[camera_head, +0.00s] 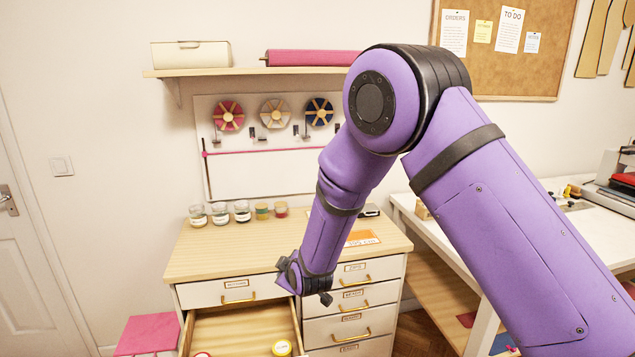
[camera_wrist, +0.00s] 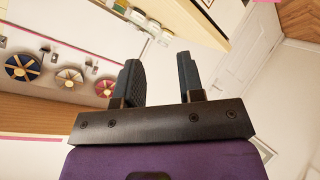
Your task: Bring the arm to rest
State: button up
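My purple arm (camera_head: 505,215) reaches from the lower right, bends at the elbow and comes down over the front of the drawer cabinet (camera_head: 262,252). My gripper (camera_head: 304,294) is above the open top-left drawer (camera_head: 240,328), near its right side. In the wrist view, my gripper (camera_wrist: 162,85) has its two dark fingers apart with nothing between them. In the head view, the fingers are small and partly hidden by my wrist.
Several jars (camera_head: 220,213) stand on the cabinet top. A wall shelf (camera_head: 255,71) is behind. A white table (camera_head: 585,225) is at the right, a pink stool (camera_head: 148,335) at the lower left.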

jog(key=s+d+r+m+g+h, duration=0.1)
jog(key=s+d+r+m, duration=0.3)
jog(key=d+r, duration=0.8)
jog(key=s+d+r+m+g+h, duration=0.1)
jog(key=s+d+r+m, duration=0.2)
jog(key=s+d+r, duration=0.6)
jog(key=s+d+r+m+g+h, duration=0.1)
jog(key=s+d+r+m, duration=0.2)
jog(key=s+d+r, duration=0.2)
jog(key=s+d+r+m+g+h, duration=0.2)
jog(key=s+d+r, duration=0.3)
jog(key=s+d, duration=0.7)
jog(key=s+m, duration=0.1)
jog(key=s, duration=0.7)
jog(key=shift+r+m, duration=0.2)
jog(key=shift+m, duration=0.2)
